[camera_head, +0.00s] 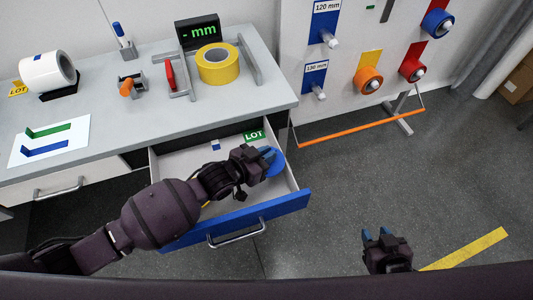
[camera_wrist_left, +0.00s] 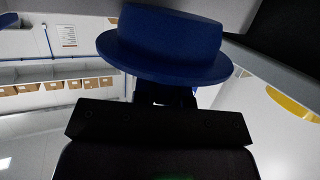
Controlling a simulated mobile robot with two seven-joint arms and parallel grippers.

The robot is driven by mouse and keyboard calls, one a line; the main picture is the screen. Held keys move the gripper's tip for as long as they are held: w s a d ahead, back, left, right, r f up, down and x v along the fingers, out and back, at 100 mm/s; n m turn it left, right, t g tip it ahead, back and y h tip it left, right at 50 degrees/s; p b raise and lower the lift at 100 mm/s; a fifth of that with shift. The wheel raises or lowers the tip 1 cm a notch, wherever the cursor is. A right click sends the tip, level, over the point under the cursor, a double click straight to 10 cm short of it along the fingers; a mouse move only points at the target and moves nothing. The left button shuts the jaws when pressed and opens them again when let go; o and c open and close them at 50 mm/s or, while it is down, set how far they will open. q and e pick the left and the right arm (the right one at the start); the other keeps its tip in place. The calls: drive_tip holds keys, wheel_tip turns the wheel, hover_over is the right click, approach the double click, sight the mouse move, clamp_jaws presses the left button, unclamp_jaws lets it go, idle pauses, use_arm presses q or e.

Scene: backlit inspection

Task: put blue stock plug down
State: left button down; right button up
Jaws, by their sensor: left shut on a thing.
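The blue stock plug (camera_head: 278,164) is a round flanged piece, held at the fingers of my left gripper (camera_head: 268,156) over the right part of the open drawer (camera_head: 180,163). In the left wrist view the plug (camera_wrist_left: 165,45) fills the top middle, its wide flange towards the gripper. My left gripper is shut on it; the fingers are mostly hidden there. I cannot tell whether the plug touches the drawer floor. My right gripper (camera_head: 376,235) is open and empty over the floor at the lower right, its two blue fingertips apart.
The worktop above carries yellow tape (camera_head: 217,64), a white roll (camera_head: 47,71) and a display (camera_head: 198,31). A pegboard with coloured rolls (camera_head: 368,79) stands right.

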use_arm(q)
drive_tip(key=shift+f, duration=0.6)
use_arm(e)
drive_tip(key=shift+f, duration=0.35)
use_arm(q)
drive_tip(key=c, duration=1.2)
unclamp_jaws()
use_arm(e)
drive_tip(key=shift+w+r, duration=0.1)
use_arm(q)
drive_tip(key=shift+o, duration=0.2)
drive_tip(key=shift+r, duration=0.55)
drive_tip(key=shift+s+a+r, duration=0.15)
drive_tip(key=shift+a+r, duration=0.1)
drive_tip(key=shift+r, duration=0.05)
drive_tip(key=p+v, duration=0.1)
drive_tip(key=v, duration=0.6)
use_arm(e)
drive_tip(key=shift+s+r, duration=0.2)
drive_tip(key=shift+r, duration=0.25)
